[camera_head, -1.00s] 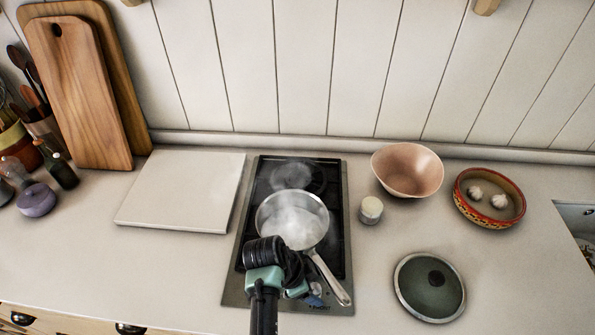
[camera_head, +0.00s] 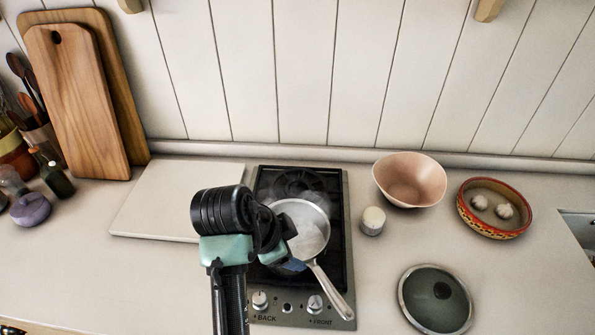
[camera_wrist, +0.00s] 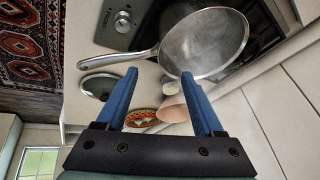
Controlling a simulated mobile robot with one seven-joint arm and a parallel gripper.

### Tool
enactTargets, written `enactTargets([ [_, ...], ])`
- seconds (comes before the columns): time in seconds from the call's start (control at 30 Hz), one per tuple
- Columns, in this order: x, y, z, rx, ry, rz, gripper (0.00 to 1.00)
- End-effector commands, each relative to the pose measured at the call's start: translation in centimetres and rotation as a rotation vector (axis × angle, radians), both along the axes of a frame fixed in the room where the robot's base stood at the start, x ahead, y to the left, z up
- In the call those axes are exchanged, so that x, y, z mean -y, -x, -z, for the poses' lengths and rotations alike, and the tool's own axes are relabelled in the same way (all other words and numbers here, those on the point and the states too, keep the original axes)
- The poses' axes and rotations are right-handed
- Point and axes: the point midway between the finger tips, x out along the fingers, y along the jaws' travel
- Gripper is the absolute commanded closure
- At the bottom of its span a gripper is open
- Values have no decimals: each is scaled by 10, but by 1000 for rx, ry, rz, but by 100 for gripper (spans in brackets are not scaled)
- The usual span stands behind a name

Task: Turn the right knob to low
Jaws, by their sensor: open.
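The right knob (camera_head: 314,304), above the word FRONT, sits on the cooktop's front panel beside the pan handle. It also appears to be the round knob at the top of the wrist view (camera_wrist: 123,21). The left knob (camera_head: 260,300) is above the word BACK. My gripper (camera_head: 292,264) is over the front part of the cooktop, behind the knobs and left of the pan handle; its blue fingers are partly hidden by my wrist. In the wrist view the fingers (camera_wrist: 159,75) are apart and empty. The right knob is clear of them.
A steaming pan (camera_head: 312,228) is on the cooktop (camera_head: 340,265), its handle (camera_head: 332,291) reaching over the panel close to the right knob. A glass lid (camera_head: 436,299), a white jar (camera_head: 372,221) and a pink bowl (camera_head: 409,180) stand to the right. A pale board (camera_head: 150,215) lies left.

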Motion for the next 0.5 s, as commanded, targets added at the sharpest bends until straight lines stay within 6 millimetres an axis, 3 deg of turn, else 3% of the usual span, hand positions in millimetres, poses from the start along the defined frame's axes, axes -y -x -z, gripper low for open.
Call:
enactTargets([
  [0.5,6,-56,-85,328,34,-243,31],
])
